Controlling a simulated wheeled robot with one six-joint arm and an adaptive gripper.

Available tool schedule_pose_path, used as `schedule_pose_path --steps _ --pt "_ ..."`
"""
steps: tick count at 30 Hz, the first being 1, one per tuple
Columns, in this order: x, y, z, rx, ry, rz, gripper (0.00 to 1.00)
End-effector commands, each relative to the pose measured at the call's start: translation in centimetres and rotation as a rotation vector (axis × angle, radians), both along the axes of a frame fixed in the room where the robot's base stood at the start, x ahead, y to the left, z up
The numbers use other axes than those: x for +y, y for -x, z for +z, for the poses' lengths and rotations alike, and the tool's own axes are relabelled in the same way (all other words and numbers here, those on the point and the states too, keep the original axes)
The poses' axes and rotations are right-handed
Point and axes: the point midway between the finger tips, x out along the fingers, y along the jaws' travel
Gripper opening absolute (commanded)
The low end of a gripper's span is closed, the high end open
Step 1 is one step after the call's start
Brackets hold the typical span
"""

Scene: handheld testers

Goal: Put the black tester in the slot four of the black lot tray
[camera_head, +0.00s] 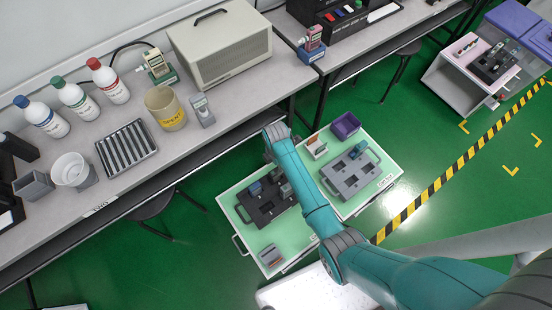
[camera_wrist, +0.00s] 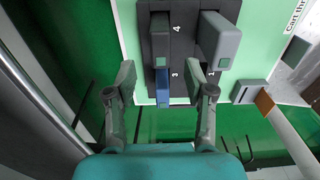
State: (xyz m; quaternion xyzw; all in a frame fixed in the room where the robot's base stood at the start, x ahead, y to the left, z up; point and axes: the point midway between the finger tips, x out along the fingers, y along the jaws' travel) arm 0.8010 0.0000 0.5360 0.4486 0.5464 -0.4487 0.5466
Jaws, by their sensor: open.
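In the head view, the black lot tray (camera_head: 262,216) lies on the left green-topped cart, partly hidden by my arm. In the wrist view, the tray (camera_wrist: 181,75) shows the numbers 4, 3 and 1. A dark tester (camera_wrist: 160,35), which looks like the black one, stands upright beside the 4, apparently in slot four. A blue item (camera_wrist: 163,88) stands beside the 3.
A grey tray (camera_head: 345,178) and a purple bin (camera_head: 345,125) are on the right cart. The long bench (camera_head: 110,195) with bottles and a beige case (camera_head: 220,50) runs behind.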

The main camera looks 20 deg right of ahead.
Motion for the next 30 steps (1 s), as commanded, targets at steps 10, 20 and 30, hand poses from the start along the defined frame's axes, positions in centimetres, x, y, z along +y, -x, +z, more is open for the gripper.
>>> schedule_pose_path --steps 10,20,30 --pt "0.0 0.0 4.3 0.000 0.000 0.000 0.53" --pt "0.0 0.1 4.6 0.000 0.000 -0.002 0.53" --pt "0.0 5.8 1.2 -0.153 -0.016 -0.216 0.53"
